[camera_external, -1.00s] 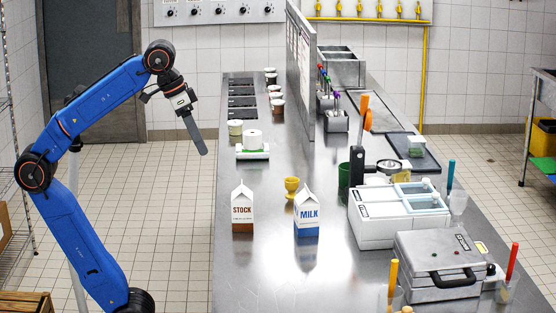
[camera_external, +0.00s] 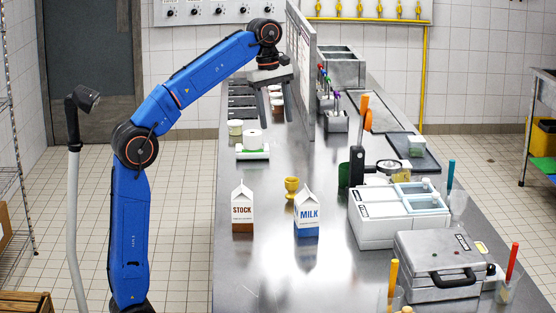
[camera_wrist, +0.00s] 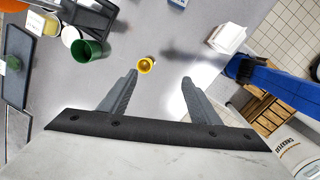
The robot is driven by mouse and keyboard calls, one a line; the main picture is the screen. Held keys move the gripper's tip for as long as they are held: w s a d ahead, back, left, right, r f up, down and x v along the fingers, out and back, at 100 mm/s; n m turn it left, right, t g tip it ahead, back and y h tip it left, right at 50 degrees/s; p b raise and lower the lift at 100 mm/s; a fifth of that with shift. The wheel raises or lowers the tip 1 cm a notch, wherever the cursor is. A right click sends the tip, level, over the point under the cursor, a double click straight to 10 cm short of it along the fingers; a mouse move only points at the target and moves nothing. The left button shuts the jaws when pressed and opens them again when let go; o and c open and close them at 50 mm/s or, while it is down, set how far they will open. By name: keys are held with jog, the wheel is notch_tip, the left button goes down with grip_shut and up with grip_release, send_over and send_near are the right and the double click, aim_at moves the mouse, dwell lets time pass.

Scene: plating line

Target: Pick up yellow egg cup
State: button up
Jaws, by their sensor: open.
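The yellow egg cup (camera_external: 291,187) stands upright on the steel counter, behind and between the stock carton (camera_external: 242,208) and the milk carton (camera_external: 307,213). In the wrist view the egg cup (camera_wrist: 146,65) shows from above, just beyond my fingertips and nearer the left finger. My gripper (camera_external: 276,120) is above the counter, farther back than the egg cup, with its fingers pointing down. In the wrist view my gripper (camera_wrist: 159,76) is open, with nothing between its fingers.
A green cup (camera_wrist: 90,50) stands near the egg cup. A white scale (camera_external: 252,152) with a roll-like item is behind it. The upright panel (camera_external: 305,70) stands close to my gripper's right. The toaster-like white unit (camera_external: 398,216) is at the right.

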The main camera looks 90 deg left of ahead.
jog(key=w+a+f+n, duration=0.2)
jog(key=w+a+n, duration=0.1)
jog(key=a+n, duration=0.25)
jog(key=m, duration=0.1)
send_over(292, 181)
jog(key=s+d, duration=0.1)
jog(key=d, duration=0.1)
jog(key=f, duration=1.6)
jog(key=shift+s+a+f, duration=0.15)
jog(key=shift+a+f, duration=0.05)
jog(key=shift+f, duration=0.1)
jog(key=shift+w+d+f, duration=0.1)
jog(key=shift+w+f, duration=0.1)
jog(key=shift+f, duration=0.7)
jog(key=shift+w+f, duration=0.15)
jog(key=shift+f, duration=0.75)
jog(key=shift+w+d+f, duration=0.1)
jog(key=shift+w+f, duration=0.1)
jog(key=shift+f, duration=0.7)
jog(key=c, duration=1.1)
jog(key=shift+r, duration=0.1)
